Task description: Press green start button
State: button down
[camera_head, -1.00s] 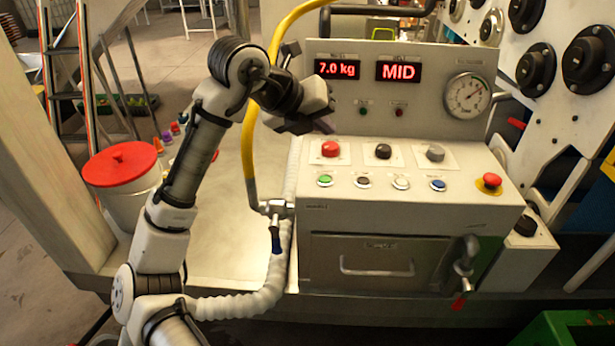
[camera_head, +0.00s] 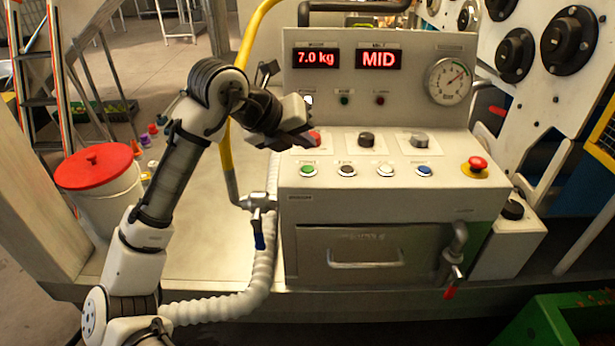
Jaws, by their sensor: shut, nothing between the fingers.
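The green start button (camera_head: 308,170) is at the left end of the lower button row on the sloped control panel (camera_head: 450,185). My gripper (camera_head: 308,138) is shut and empty.
Black (camera_head: 347,170), white (camera_head: 386,170) and blue (camera_head: 424,170) buttons continue the row. A red emergency button (camera_head: 477,163) is at the right. Two lit displays read 7.0 kg (camera_head: 316,58) and MID (camera_head: 379,59). A yellow hose (camera_head: 229,165) runs left of the panel.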

aim_at(304, 171)
jog(key=shift+f+b, duration=0.9)
jog(key=shift+f, duration=0.7)
jog(key=shift+f, duration=0.1)
dwell(0.6)
jog(key=shift+f+b, duration=0.3)
jog(key=shift+b, duration=0.1)
jog(key=shift+f+b, duration=0.4)
dwell(0.5)
jog(key=shift+r, duration=0.1)
jog(key=shift+r+p, duration=0.55)
jog(key=shift+r, duration=0.2)
jog(key=shift+r+p, duration=1.7)
jog(key=shift+r, duration=0.85)
